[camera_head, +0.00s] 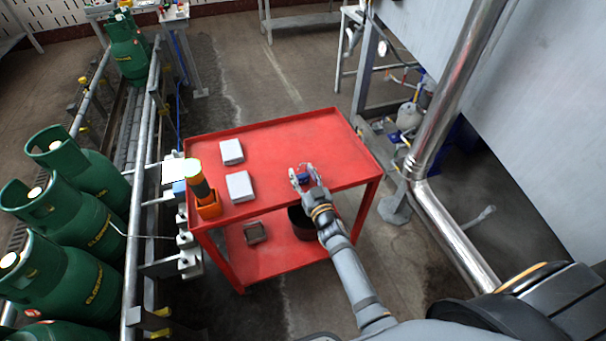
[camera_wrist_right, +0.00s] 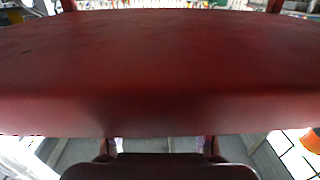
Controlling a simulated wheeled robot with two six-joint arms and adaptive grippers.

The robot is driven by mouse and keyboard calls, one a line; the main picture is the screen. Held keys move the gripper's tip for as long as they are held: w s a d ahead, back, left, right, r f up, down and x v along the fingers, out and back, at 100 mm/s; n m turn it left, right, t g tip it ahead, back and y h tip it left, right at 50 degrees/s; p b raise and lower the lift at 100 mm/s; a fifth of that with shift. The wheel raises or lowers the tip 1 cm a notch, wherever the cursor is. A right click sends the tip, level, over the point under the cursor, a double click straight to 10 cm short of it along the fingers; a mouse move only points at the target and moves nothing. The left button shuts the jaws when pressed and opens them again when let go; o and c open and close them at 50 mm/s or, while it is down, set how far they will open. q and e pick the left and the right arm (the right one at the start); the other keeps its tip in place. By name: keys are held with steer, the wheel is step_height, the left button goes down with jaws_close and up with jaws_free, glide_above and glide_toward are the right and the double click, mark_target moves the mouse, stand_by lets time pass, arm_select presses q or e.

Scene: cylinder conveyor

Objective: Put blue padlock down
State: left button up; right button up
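The blue padlock (camera_head: 304,177) is a small blue block at the front right part of the red cart's top (camera_head: 290,147) in the head view. My right gripper (camera_head: 303,174) is over the same spot, with its fingers spread on either side of the padlock. I cannot tell whether a finger touches it. In the right wrist view the two fingers (camera_wrist_right: 162,146) stand well apart, partly hidden behind the red cart edge (camera_wrist_right: 160,85). The padlock does not show there. My left gripper is not in view.
Two white boxes (camera_head: 231,152) (camera_head: 240,186) lie on the cart's left half, near an orange holder with a dark handheld tool (camera_head: 207,199). A dark bucket (camera_head: 301,224) is on the lower shelf. Green gas cylinders (camera_head: 84,231) line the left conveyor. The cart's back right is clear.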

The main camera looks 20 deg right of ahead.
steer(key=shift+o, duration=1.2)
steer(key=shift+r, duration=0.25)
steer(key=s, duration=1.2)
steer(key=shift+d+p, duration=0.35)
steer(key=shift+d, duration=0.05)
steer(key=shift+r, duration=0.1)
